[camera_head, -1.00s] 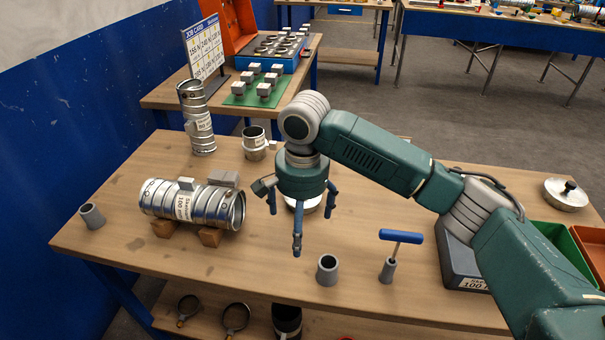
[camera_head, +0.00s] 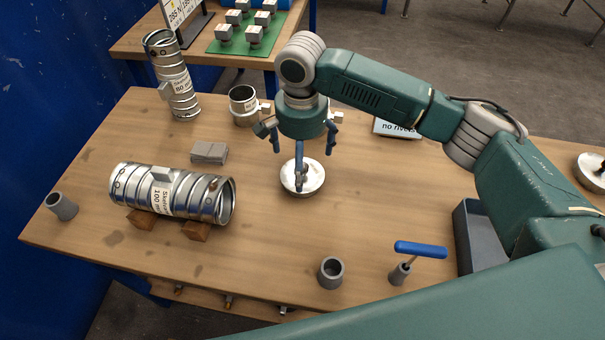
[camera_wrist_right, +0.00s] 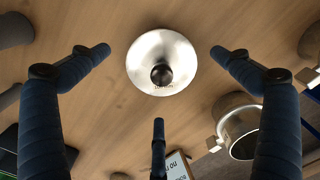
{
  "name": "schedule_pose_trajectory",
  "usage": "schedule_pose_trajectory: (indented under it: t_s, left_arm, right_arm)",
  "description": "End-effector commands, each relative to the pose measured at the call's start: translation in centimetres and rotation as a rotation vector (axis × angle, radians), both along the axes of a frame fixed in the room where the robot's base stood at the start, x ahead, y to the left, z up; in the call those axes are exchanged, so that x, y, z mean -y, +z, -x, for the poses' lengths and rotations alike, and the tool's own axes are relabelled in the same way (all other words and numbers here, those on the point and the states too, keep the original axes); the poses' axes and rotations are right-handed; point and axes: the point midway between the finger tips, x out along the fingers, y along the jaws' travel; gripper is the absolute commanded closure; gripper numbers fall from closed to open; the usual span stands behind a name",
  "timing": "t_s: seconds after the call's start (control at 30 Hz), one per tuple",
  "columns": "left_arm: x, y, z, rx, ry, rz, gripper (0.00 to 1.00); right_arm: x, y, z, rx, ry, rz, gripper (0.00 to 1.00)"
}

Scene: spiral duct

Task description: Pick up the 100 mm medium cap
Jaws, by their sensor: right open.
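A round silvery metal cap (camera_head: 312,181) with a dark central knob lies flat on the wooden table. In the right wrist view the cap (camera_wrist_right: 150,50) and its knob (camera_wrist_right: 161,75) show between the spread fingers, and its size marking is not readable. My right gripper (camera_head: 301,165) is above it, pointing down, with three blue fingers open and empty. One finger partly covers the cap in the head view. The fingers appear apart from the cap. A second, similar metal lid (camera_head: 590,172) is at the right edge, partly cut off. My left gripper is not in view.
A spiral duct (camera_head: 215,200) lies on wooden blocks at left; another stands upright (camera_head: 172,75) behind. A metal collar fitting (camera_head: 243,105) stands near my gripper. Grey cups (camera_head: 331,272), a blue-handled tool (camera_head: 420,249) and a dark bin (camera_head: 480,240) are in front and right.

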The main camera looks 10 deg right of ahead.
Motion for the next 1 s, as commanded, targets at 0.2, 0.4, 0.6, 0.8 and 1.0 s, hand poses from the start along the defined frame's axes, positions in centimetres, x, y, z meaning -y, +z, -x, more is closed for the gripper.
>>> schedule_pose_trajectory:
  t_s: [0.2,0.4,0.6,0.8,1.0]
  left_arm:
    - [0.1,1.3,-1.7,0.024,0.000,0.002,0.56]
    - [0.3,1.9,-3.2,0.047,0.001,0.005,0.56]
    - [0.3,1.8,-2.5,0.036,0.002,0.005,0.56]
    - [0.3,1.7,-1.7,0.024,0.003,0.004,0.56]
    - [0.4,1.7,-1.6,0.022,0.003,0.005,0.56]
  right_arm:
    - [0.3,-2.4,0.0,-0.004,-0.002,0.003,0.00]
    - [0.3,-5.0,-0.1,-0.001,0.000,0.001,0.00]
    - [0.3,-5.4,-0.1,0.001,0.001,0.001,0.00]
    - [0.3,-5.4,-0.1,0.001,0.001,0.001,0.24]
    - [0.3,-5.3,-0.1,0.001,0.000,0.001,0.50]
